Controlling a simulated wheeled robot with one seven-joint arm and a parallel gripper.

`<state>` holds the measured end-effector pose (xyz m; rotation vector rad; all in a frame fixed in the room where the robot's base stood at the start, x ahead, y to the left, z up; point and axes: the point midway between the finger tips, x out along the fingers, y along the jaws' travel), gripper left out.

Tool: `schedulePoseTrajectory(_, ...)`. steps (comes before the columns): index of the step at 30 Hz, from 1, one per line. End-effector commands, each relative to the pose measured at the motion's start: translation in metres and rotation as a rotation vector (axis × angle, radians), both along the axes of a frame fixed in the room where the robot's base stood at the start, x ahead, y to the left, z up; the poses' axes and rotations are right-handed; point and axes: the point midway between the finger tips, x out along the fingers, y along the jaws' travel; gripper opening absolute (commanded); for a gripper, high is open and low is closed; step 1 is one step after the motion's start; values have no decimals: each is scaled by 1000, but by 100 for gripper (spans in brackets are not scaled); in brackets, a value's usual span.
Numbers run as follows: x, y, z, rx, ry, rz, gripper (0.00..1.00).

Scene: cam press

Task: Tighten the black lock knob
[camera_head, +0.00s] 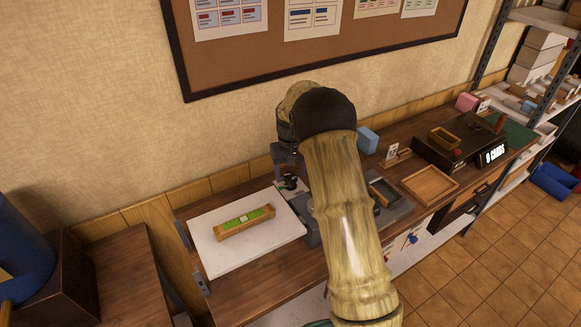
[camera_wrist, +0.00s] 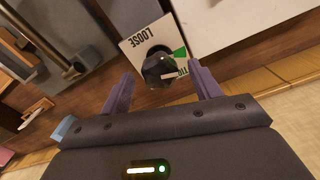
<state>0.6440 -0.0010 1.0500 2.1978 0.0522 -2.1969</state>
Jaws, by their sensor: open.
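The black lock knob (camera_wrist: 158,70) sits on a white plate (camera_wrist: 139,47) in the wrist view. The plate reads "LOOSE" on one side, with a green patch (camera_wrist: 180,53) and partly covered lettering on the other. A pale pointer line on the knob points right, toward the covered lettering, just below the green patch. My gripper (camera_wrist: 160,76) is open, with one purple-grey finger on each side of the knob; I cannot tell whether either touches it. In the head view my gripper (camera_head: 286,166) points down behind the white board, and my arm hides much of the area.
A white board (camera_head: 232,258) with a wooden level-like block (camera_head: 244,222) lies left of my arm. A grey metal base (camera_head: 397,209) shows to its right. A wooden tray (camera_head: 430,185) and a dark box (camera_head: 450,155) stand farther right. The wall is close behind.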

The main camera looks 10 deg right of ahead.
Motion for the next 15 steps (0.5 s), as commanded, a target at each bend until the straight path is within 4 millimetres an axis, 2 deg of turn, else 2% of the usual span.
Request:
schedulePoseTrajectory(7,1,0,19,0,-4,0,63)
schedulePoseTrajectory(15,1,0,70,0,-5,0,63)
